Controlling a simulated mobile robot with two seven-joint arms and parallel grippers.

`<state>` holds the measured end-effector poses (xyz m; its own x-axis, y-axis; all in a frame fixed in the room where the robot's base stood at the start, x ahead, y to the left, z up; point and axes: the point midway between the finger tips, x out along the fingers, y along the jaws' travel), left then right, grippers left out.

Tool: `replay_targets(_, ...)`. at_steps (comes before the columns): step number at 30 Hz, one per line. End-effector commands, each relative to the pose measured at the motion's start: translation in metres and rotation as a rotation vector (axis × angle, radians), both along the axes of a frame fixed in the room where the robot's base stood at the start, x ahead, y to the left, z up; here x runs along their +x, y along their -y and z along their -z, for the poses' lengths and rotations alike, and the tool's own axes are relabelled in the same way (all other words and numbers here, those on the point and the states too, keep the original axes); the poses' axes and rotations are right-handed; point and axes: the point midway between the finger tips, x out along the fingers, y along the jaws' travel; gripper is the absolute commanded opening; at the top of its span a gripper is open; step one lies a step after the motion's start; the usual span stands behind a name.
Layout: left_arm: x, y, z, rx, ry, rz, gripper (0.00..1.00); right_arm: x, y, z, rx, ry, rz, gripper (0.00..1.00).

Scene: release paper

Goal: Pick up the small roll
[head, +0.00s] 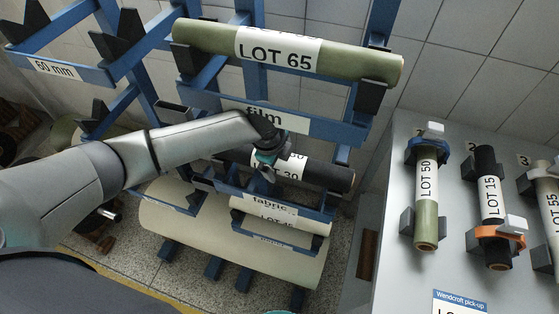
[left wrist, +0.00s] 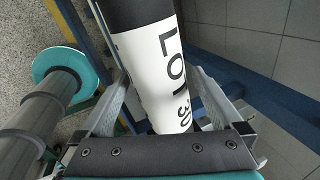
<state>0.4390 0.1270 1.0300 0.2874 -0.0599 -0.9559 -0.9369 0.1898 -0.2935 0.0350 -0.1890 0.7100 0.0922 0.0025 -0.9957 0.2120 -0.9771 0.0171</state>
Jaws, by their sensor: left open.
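My left gripper (head: 268,168) is over the black roll labelled LOT 30 (head: 332,177), which lies in the blue rack below the film sign. In the left wrist view the roll (left wrist: 142,14) passes between the two open fingers (left wrist: 160,95), its white label facing the camera. I cannot tell whether either finger touches it. In the head view the gripper and forearm hide part of the roll. Other short rolls stand on the grey panel: green LOT 50 (head: 427,172), black LOT 15 (head: 487,165) and a pale one (head: 548,190).
A green LOT 65 roll (head: 350,60) lies on the blue rack (head: 330,128) above. Below are a cream roll (head: 308,224) by the fabric sign and a large cream roll (head: 180,225). The grey panel (head: 385,265) stands at right. Rack arms leave little room around the gripper.

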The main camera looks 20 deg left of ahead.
Motion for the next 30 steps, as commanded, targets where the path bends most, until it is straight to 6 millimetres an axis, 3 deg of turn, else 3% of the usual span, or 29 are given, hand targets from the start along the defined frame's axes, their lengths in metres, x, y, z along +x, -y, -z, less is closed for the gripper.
replay_targets(8, 0.0004, 0.0003, 0.0024, 0.0, 0.0, 0.001, 1.0, 0.0003, -0.0002, 0.0001, 0.0, 0.0, 0.0, 0.0)
replay_targets(30, 0.0, -0.0001, 0.0023, 0.001, -0.002, 0.0, 0.17, 0.0, -0.0007, 0.0001, 0.001, 0.0, -0.002, 0.0)
